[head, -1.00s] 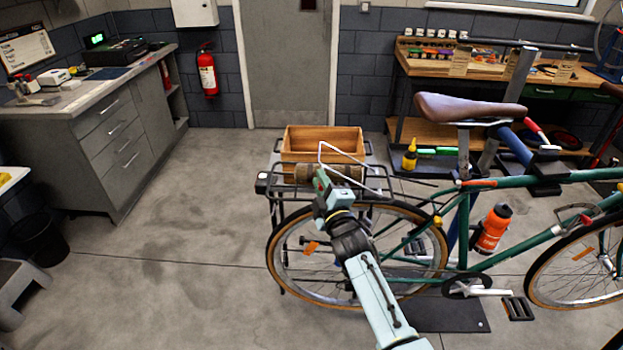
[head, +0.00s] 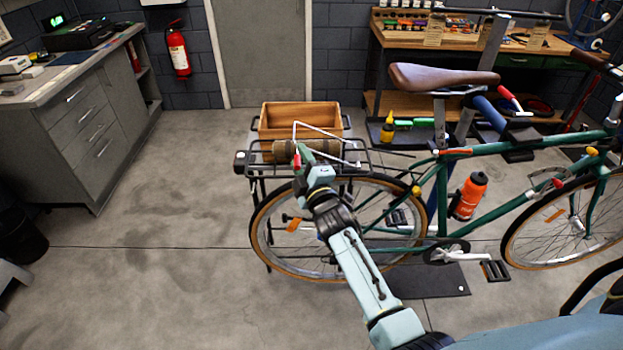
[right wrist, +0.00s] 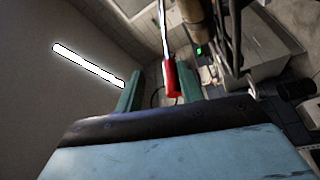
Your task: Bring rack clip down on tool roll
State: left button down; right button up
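The rack clip (head: 322,131) is a pale wire loop with a red tip, standing raised and tilted above the bike's rear rack (head: 244,170). The brown tool roll (head: 268,148) lies on the rack beneath it, partly hidden by my right gripper. My right gripper (head: 299,155) is at the near side of the rack, by the clip's red tip. In the right wrist view its fingers (right wrist: 158,88) are apart, and the clip's red tip (right wrist: 172,80) shows between them, closer to the right finger. I cannot tell whether they touch. My left gripper is out of view.
A wooden crate (head: 298,112) stands just behind the rack. The green bike's saddle (head: 440,76) and frame are to the right, with an orange bottle (head: 469,195). Grey cabinets (head: 95,135) stand at left. The floor between is clear.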

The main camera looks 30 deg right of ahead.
jog(key=s+f+b, duration=0.1)
jog(key=s, duration=1.1)
jog(key=shift+s+a+f, duration=0.25)
jog(key=shift+a+f, duration=0.05)
jog(key=shift+a, duration=0.1)
jog(key=shift+c, duration=0.5)
